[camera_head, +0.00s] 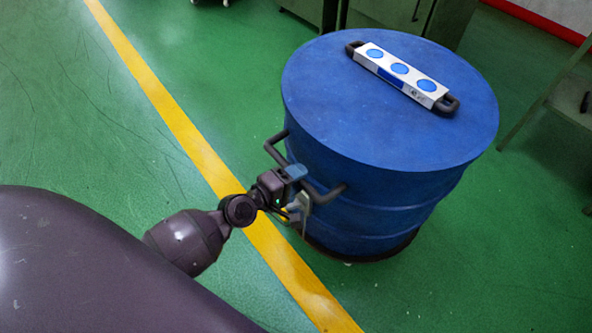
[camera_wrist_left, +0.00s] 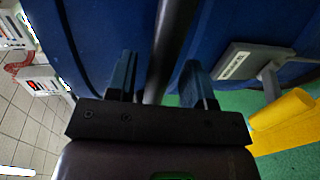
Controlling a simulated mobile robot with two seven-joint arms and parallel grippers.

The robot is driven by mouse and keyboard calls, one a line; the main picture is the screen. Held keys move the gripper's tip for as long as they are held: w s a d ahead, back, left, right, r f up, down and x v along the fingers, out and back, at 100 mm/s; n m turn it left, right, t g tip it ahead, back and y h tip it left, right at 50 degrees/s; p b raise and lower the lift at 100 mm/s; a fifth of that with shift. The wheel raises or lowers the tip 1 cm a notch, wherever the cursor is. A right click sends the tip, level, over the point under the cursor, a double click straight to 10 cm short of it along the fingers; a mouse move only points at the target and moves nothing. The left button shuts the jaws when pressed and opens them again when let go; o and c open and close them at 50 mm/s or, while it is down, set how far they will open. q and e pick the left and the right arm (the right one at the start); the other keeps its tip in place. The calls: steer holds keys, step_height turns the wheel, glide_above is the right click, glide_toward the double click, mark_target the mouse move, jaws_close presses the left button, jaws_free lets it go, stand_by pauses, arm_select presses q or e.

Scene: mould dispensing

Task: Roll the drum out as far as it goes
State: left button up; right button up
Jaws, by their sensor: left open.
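The blue drum (camera_head: 350,125) stands upright on a dark round base (camera_head: 378,257) on the green floor. A dark bar handle (camera_head: 330,194) sticks out from its near left side. My left gripper (camera_head: 297,172) is at this handle, with its fingers open. In the left wrist view the dark handle bar (camera_wrist_left: 172,50) passes between the two blue fingers (camera_wrist_left: 160,80), with a gap visible on the right side. The drum wall (camera_wrist_left: 90,35) fills the background there. I cannot tell whether a finger touches the bar. My right gripper is not in view.
A white block with blue discs and dark end handles (camera_head: 390,65) lies on the drum lid. A grey labelled plate (camera_wrist_left: 240,62) and a yellow piece (camera_wrist_left: 282,108) sit low by the drum. Green cabinets (camera_head: 400,15) stand behind. Floor left of the yellow line (camera_head: 180,125) is clear.

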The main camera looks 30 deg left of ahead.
arm_select(q)
steer(key=v, duration=1)
steer(key=shift+s, duration=0.35)
steer(key=shift+a, duration=0.1)
